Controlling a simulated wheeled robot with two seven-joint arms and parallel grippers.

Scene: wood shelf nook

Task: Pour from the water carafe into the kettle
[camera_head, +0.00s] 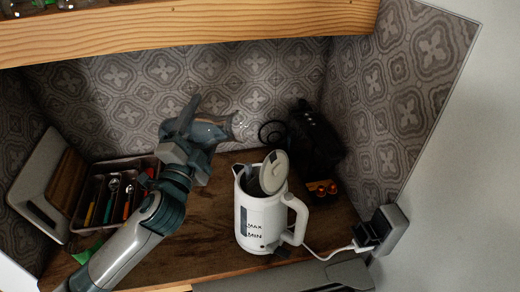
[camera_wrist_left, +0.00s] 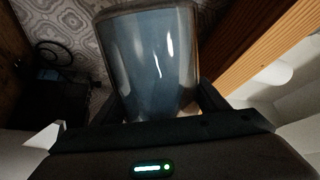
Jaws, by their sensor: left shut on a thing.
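The clear glass water carafe (camera_head: 239,126) is held in the air at the back of the nook, tilted on its side, with its clear end to the right. My left gripper (camera_head: 193,131) is shut on it. In the left wrist view the carafe (camera_wrist_left: 155,60) looks bluish between the two dark fingers (camera_wrist_left: 155,112). The white kettle (camera_head: 262,215) stands upright on the wooden surface, below and right of the carafe. Its lid (camera_head: 274,172) is raised, and its handle points right. No stream of water is visible. My right gripper is not seen.
A cutlery tray (camera_head: 107,195) and a grey-framed board (camera_head: 40,185) are at the left. A black appliance (camera_head: 314,140) and small orange-topped items (camera_head: 322,188) stand behind the kettle. A wooden shelf edge (camera_head: 190,30) hangs above. A white cord runs to the wall socket (camera_head: 383,231).

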